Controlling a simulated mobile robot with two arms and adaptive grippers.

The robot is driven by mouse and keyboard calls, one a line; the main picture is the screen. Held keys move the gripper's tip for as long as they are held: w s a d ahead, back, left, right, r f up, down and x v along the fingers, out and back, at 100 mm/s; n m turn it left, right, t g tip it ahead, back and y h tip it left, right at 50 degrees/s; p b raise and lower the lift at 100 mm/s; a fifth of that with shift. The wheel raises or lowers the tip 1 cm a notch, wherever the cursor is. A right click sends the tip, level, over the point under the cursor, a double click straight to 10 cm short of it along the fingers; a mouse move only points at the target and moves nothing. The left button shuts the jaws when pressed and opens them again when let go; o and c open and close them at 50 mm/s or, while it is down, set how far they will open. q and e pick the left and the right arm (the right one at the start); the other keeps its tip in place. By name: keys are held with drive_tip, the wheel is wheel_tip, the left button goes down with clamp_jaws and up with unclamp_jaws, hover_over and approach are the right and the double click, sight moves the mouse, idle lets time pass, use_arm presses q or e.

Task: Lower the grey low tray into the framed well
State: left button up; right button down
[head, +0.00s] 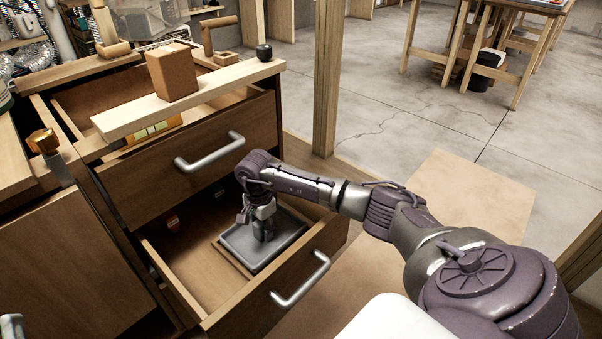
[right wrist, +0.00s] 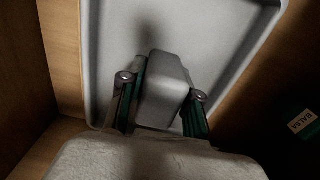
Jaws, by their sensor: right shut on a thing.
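The grey low tray (head: 240,246) is in the open lower drawer, toward its right side. It has a raised rim and a block-like grip in the middle; the tray fills the top of the right wrist view (right wrist: 225,35). My right gripper (head: 264,230) reaches down into the drawer and is shut on the tray's grip (right wrist: 167,85), with one finger on each side. A thin wooden frame edge (head: 234,262) shows along the tray's near left side. The inside of the framed well is hidden under the tray, and I cannot tell whether the tray rests on its floor.
The lower drawer's front (head: 285,290) with its metal handle stands close by my right arm. The upper drawer (head: 200,155) is also open above, with a board (head: 150,115) and a brown block (head: 172,72) on it. A wooden post (head: 328,80) stands behind.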

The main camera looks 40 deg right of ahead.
use_arm(q)
drive_tip(key=shift+s+r+t+b, duration=0.2)
drive_tip(key=shift+s+r+t, duration=0.2)
drive_tip(key=shift+r+t, duration=0.15)
drive_tip(key=shift+s+r+t+b, duration=0.2)
drive_tip(key=shift+s+r+t, duration=0.25)
drive_tip(key=shift+r, duration=0.2)
use_arm(e)
drive_tip(key=shift+f, duration=0.45)
idle(0.7)
use_arm(q)
drive_tip(key=shift+s+a+r+t+h+b, duration=0.2)
drive_tip(key=shift+s+r+t+h+b, duration=0.1)
drive_tip(key=shift+s+r+t+h, duration=0.6)
use_arm(e)
drive_tip(key=shift+f, duration=0.45)
idle(1.0)
drive_tip(key=c, duration=0.7)
unclamp_jaws()
use_arm(q)
drive_tip(key=shift+s, duration=0.1)
use_arm(e)
wheel_tip(320, 180, up, 12)
idle(0.3)
